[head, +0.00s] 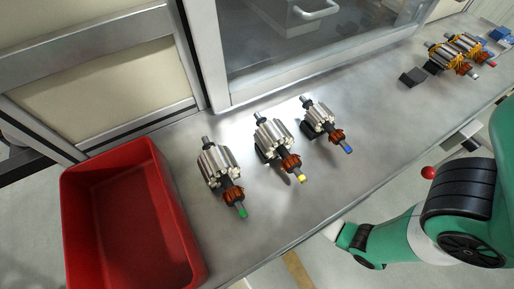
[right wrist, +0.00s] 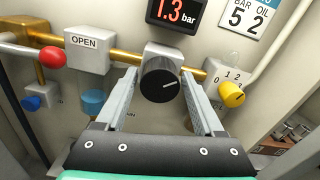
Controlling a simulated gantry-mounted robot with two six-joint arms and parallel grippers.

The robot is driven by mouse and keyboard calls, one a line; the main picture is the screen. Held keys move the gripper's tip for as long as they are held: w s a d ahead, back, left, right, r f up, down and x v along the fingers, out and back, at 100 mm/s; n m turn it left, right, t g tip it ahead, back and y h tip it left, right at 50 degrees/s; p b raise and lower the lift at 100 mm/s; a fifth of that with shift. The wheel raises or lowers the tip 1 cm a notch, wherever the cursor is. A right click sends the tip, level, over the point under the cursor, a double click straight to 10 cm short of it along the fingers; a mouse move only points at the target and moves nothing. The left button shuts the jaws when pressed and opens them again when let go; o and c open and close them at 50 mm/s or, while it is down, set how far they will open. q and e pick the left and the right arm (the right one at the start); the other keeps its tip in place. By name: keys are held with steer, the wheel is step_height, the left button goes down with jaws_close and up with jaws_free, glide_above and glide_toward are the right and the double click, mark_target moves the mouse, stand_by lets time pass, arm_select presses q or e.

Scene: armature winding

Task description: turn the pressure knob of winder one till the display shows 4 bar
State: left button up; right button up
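In the right wrist view a black round knob (right wrist: 158,80) with a white pointer line sits on a grey block on the machine panel. The pointer points right and slightly up. A display (right wrist: 176,14) above it reads 1.3 bar in red. My right gripper (right wrist: 158,88) is open, with one finger on each side of the black knob. A gap shows between the fingers and the knob. The knob and display are not in the head view. My left gripper is not in view. A green arm of mine shows at the lower right of the head view.
A yellow knob (right wrist: 232,95) with a 0-1-2 scale is close right of the right finger. An OPEN block (right wrist: 86,46) and red ball handle (right wrist: 52,56) are left. In the head view, a red bin (head: 75,215) and several armatures (head: 220,170) are on the metal bench (head: 375,130).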

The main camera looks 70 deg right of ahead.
jaws_close()
steer(key=m+b, duration=0.3)
steer(key=shift+f, duration=0.15)
steer(key=m+b, duration=0.1)
steer(key=m, duration=0.2)
steer(key=shift+b, duration=0.3)
steer(key=m+b, duration=0.1)
steer(key=m, duration=0.1)
steer(key=shift+m, duration=0.4)
steer(key=m+b, duration=0.1)
steer(key=m, duration=0.2)
steer(key=shift+m, duration=0.3)
steer(key=m, duration=0.5)
steer(key=shift+r, duration=0.2)
steer(key=shift+m, duration=0.3)
